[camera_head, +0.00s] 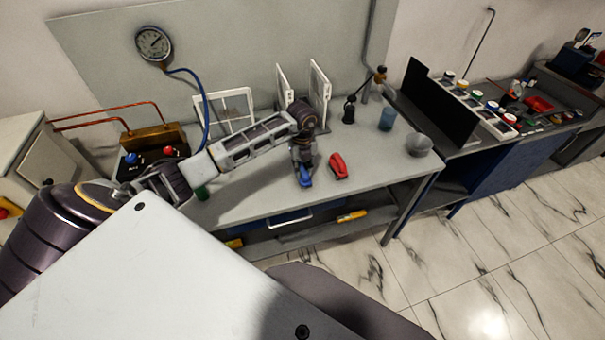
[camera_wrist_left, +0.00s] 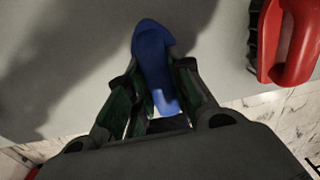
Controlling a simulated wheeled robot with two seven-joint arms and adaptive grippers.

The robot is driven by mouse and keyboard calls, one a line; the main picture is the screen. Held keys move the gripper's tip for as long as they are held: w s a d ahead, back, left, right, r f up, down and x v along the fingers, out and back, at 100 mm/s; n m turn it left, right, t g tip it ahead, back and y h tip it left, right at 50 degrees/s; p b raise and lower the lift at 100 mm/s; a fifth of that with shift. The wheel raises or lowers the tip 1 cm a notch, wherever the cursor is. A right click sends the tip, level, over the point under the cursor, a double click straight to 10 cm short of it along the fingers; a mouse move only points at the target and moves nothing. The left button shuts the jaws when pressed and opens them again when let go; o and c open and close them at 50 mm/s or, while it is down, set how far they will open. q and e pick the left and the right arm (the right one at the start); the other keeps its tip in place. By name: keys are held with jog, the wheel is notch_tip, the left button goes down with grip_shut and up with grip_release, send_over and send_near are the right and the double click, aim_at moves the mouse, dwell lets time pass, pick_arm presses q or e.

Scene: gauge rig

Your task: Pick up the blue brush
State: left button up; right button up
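The blue brush (camera_head: 306,180) is near the front edge of the grey table, directly under my left gripper (camera_head: 303,163). In the left wrist view the brush (camera_wrist_left: 152,50) lies between the two fingers of the left gripper (camera_wrist_left: 158,75), its rounded end reaching past the fingertips. The fingers converge on the brush and appear to touch both its sides. The fingers hide part of it. Whether it is clear of the table cannot be told. My right gripper is not in view.
A red brush-like tool (camera_head: 339,166) lies just right of the blue brush; it also shows in the left wrist view (camera_wrist_left: 292,40). White frames (camera_head: 319,90), a blue cup (camera_head: 387,119) and a grey bowl (camera_head: 419,145) stand farther back and right. The table (camera_head: 250,192) ends close in front.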

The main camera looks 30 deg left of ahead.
aim_at(303, 167)
pick_arm(q)
jog(key=shift+s+f, duration=0.1)
jog(key=shift+f, duration=0.1)
grip_shut()
jog(key=shift+r+b, duration=0.65)
jog(key=shift+r, duration=4.45)
jog(key=shift+o, duration=0.6)
grip_release()
jog(key=shift+c, duration=1)
jog(key=shift+m, duration=0.4)
